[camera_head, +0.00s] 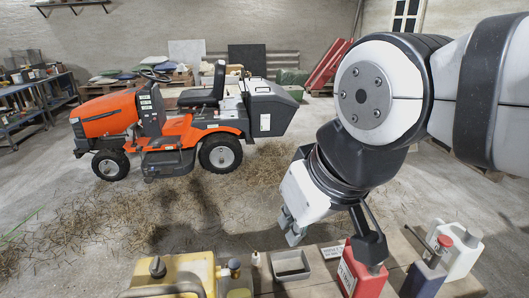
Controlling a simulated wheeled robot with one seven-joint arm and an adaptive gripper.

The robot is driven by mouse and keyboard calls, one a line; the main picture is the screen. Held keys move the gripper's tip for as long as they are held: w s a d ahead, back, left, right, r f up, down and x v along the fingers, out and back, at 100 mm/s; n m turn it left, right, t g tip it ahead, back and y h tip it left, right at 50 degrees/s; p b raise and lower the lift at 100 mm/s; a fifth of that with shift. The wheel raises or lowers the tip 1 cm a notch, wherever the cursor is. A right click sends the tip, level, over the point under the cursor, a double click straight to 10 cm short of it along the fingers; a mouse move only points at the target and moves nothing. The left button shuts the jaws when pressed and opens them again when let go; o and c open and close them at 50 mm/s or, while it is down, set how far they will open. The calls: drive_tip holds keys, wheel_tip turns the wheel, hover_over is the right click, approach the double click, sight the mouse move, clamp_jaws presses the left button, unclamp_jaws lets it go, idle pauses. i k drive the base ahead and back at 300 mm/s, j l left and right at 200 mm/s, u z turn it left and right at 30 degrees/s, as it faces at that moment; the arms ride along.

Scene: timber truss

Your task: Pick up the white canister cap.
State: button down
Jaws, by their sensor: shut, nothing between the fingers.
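A white canister (465,258) stands at the right end of the bench, partly hidden by a dark blue container (424,280) in front of it. My gripper (291,231) is shut and empty, pointing down over the far edge of the bench, well to the left of the white canister.
On the bench are a yellow canister (180,272), a small white bottle (256,258), a grey tray (291,265) and a red canister (357,277) below my arm. An orange lawn tractor (170,130) stands behind on the straw-strewn floor.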

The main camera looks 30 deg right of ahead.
sight(474, 234)
drive_tip(key=z, duration=2.1)
drive_tip(key=i+l+u, duration=0.15)
drive_tip(key=i+l, duration=0.2)
drive_tip(key=i+l+u, duration=0.2)
drive_tip(key=i+l, duration=0.1)
drive_tip(key=l, duration=0.1)
